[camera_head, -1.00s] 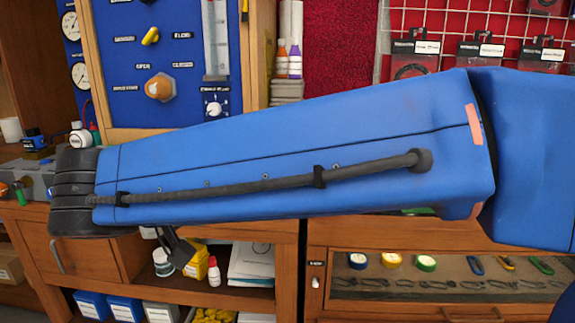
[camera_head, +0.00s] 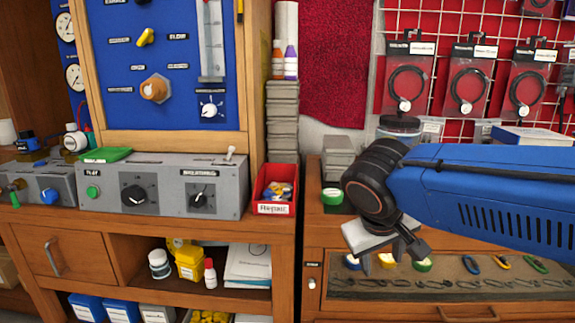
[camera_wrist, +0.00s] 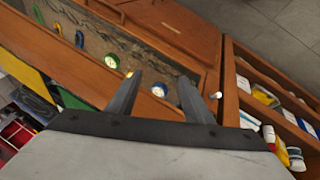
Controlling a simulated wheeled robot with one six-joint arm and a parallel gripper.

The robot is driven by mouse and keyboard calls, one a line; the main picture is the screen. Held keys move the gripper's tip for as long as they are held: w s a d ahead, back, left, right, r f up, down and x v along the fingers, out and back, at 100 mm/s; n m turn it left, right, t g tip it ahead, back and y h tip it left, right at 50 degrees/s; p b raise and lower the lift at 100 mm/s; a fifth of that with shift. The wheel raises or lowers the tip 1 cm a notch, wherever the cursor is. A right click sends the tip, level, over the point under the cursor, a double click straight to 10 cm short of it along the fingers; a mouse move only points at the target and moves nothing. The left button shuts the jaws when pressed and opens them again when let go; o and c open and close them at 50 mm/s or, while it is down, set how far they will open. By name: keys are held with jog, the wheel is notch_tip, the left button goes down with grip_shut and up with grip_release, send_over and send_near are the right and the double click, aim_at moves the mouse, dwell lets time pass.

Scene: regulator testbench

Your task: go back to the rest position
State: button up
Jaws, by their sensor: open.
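My gripper (camera_head: 377,262) is at the end of my blue arm, at the right of the head view. It hangs in front of the right cabinet, near the glass-fronted drawer (camera_head: 450,283). In the wrist view my gripper (camera_wrist: 155,92) shows two dark fingers spread apart with nothing between them. They point toward the drawer with tape rolls and tools. No held object shows.
A grey control box (camera_head: 165,185) and a red parts bin (camera_head: 273,190) stand on the left bench. A blue panel (camera_head: 165,60) with a knob and valve rises behind. Packaged hoses (camera_head: 466,85) hang on the right grid. The lower left shelf holds bottles (camera_head: 188,265).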

jog(key=s+d+f+m+y, duration=0.2)
jog(key=s+d+f+y, duration=0.1)
jog(key=s+d+f, duration=0.6)
jog(key=shift+s+d+m, duration=0.3)
jog(key=shift+s, duration=0.7)
